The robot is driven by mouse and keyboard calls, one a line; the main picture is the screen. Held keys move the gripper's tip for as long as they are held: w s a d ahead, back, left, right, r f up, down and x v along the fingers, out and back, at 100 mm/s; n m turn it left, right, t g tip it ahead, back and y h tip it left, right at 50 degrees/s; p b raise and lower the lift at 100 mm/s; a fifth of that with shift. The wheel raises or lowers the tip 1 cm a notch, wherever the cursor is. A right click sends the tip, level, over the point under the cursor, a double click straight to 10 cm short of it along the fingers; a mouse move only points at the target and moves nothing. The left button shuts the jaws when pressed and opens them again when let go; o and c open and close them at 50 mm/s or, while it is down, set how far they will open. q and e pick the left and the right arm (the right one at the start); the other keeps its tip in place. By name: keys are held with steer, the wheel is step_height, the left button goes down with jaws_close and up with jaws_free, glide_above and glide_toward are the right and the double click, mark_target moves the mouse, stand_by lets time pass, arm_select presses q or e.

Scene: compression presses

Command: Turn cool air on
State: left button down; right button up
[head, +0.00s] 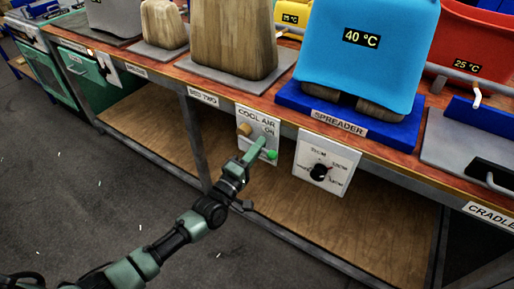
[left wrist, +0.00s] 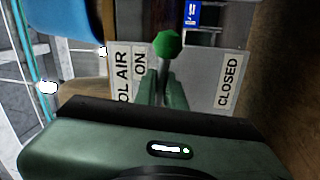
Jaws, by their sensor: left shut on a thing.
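The white cool air panel (head: 258,119) hangs from the front edge of the bench in the head view. It bears a tan knob-like part (head: 244,129) and a lever with a green ball end (head: 271,154). My left gripper (head: 258,151) is shut on the lever, just behind the ball. In the left wrist view the green ball (left wrist: 167,44) stands beyond my left gripper's fingers (left wrist: 165,88), with a short grey shaft between. The ball lies between the ON label (left wrist: 140,66) and the CLOSED label (left wrist: 228,82). The lever's base is hidden. My right gripper is not in view.
A white dial panel (head: 326,163) with a black knob hangs right of the cool air panel. Above, a blue press block reading 40 °C (head: 362,55) sits over the spreader base (head: 340,124). A wooden shelf (head: 300,215) lies below; the floor in front is open.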

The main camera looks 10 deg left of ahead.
arm_select(q)
steer(key=shift+r+n, duration=0.45)
steer(key=shift+n, duration=0.55)
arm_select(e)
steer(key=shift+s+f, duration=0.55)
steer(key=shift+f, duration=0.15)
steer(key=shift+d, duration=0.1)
arm_select(q)
steer(key=c, duration=1.5)
jaws_free()
steer(key=v, duration=0.7)
steer(key=shift+s+p, duration=0.3)
steer(key=shift+s, duration=0.1)
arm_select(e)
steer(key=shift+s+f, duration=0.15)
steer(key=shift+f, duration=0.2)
